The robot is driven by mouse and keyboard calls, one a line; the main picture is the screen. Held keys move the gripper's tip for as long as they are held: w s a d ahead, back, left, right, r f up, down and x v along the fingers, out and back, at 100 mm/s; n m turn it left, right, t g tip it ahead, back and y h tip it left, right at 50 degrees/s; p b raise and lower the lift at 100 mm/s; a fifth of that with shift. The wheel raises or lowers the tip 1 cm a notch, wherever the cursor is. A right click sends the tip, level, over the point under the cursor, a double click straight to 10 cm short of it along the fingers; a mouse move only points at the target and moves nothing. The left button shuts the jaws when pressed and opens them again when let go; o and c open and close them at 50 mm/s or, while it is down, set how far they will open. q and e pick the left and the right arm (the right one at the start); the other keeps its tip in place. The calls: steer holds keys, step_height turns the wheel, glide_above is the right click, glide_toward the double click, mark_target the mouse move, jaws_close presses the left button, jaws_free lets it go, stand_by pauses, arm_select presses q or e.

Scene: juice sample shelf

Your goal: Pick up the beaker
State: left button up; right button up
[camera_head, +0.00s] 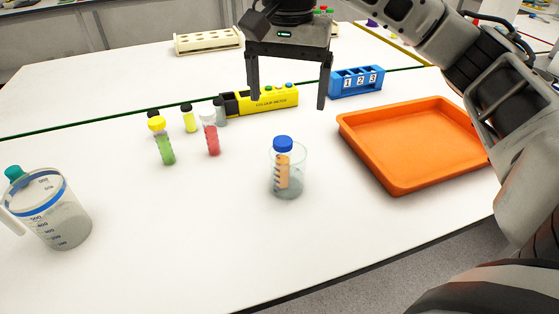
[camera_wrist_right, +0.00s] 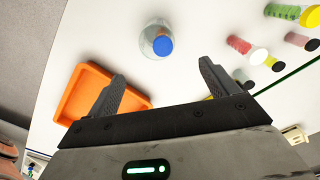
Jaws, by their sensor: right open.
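A clear glass beaker (camera_head: 298,179) stands on the white table near the middle in the head view. A blue-capped tube (camera_head: 283,165) with orange contents stands inside it. The beaker also shows at the top middle of the right wrist view (camera_wrist_right: 149,43), seen from above. My right gripper (camera_head: 289,101) is open and empty, above and behind the beaker in the head view. Its two fingers point down and are apart from the beaker. In the wrist view the beaker lies beyond the fingertips (camera_wrist_right: 163,70). My left gripper is not in view.
An orange tray (camera_head: 420,145) lies to the right of the beaker. A clear measuring jug (camera_head: 62,225) stands at far left. Several small sample tubes, including a red one (camera_head: 212,140), stand left. A yellow colour meter (camera_head: 262,101) and blue numbered rack (camera_head: 356,82) are behind. The table's front is clear.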

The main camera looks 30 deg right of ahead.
mark_target(288, 162)
step_height(288, 162, down, 4)
steer(key=shift+s+r+b, duration=0.1)
steer(key=shift+s+b, duration=0.05)
steer(key=shift+b, duration=0.4)
step_height(288, 162, down, 6)
steer(key=shift+r, duration=0.15)
steer(key=f, duration=0.3)
steer(key=f+p, duration=0.1)
steer(key=f, duration=0.1)
steer(key=shift+s+f, duration=0.15)
steer(key=shift+s, duration=0.15)
steer(key=shift+f, duration=0.25)
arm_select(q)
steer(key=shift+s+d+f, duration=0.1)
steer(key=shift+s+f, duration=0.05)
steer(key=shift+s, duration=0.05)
arm_select(e)
steer(key=shift+w+a, duration=0.1)
steer(key=c, duration=1.2)
